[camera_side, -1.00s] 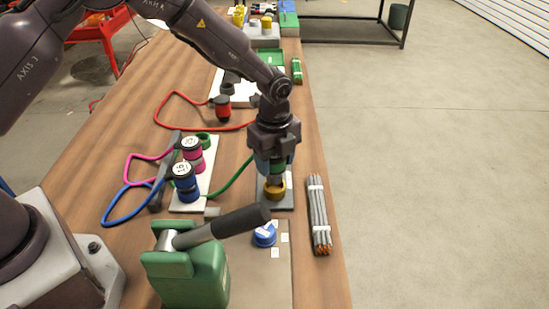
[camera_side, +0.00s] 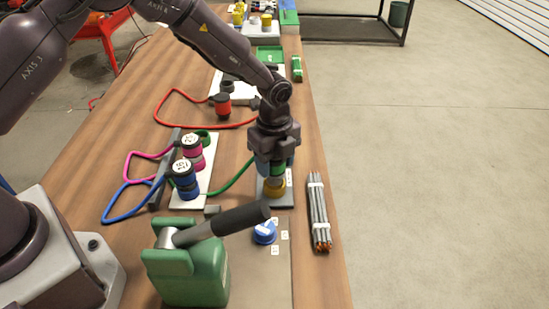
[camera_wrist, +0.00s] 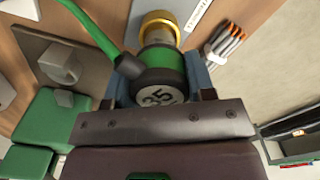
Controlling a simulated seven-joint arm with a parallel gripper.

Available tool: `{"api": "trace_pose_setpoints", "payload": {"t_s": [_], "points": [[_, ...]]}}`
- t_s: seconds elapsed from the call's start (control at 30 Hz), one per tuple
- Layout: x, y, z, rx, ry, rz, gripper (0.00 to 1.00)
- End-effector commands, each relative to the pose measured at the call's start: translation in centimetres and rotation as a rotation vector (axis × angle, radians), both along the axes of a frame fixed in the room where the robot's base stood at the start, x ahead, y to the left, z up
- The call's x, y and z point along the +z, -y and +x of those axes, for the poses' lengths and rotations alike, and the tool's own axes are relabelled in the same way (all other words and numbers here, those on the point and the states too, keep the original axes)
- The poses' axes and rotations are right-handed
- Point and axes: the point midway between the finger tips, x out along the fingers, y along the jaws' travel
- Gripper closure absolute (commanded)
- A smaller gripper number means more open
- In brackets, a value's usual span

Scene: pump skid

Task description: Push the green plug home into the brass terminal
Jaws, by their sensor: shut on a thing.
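The green plug (camera_wrist: 163,68) has a dark end cap marked 35 and a green cable leaving its side. My gripper (camera_wrist: 159,78) is shut on it, with one blue finger on each side. In the side view the green plug (camera_side: 277,169) is held upright, directly above the brass terminal (camera_side: 275,188), and my gripper (camera_side: 275,166) covers much of it. The brass terminal also shows in the wrist view (camera_wrist: 160,18), with the plug's pale nose at its ring. The nose looks at or partly inside the ring; its depth is hidden.
Blue (camera_side: 184,185) and pink (camera_side: 192,153) plugs stand on a white strip to the left. A green block with a dark-handled lever (camera_side: 230,222) and a blue knob (camera_side: 264,233) are in front. A cable bundle (camera_side: 318,212) lies right. A red plug (camera_side: 222,106) is behind.

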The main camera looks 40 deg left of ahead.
Motion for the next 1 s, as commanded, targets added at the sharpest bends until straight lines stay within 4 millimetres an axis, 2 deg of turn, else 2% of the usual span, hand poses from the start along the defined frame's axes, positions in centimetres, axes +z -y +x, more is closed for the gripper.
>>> {"api": "trace_pose_setpoints", "payload": {"t_s": [1.0], "points": [[-2.0,0.0,0.0,0.001,0.000,0.000,0.79]]}}
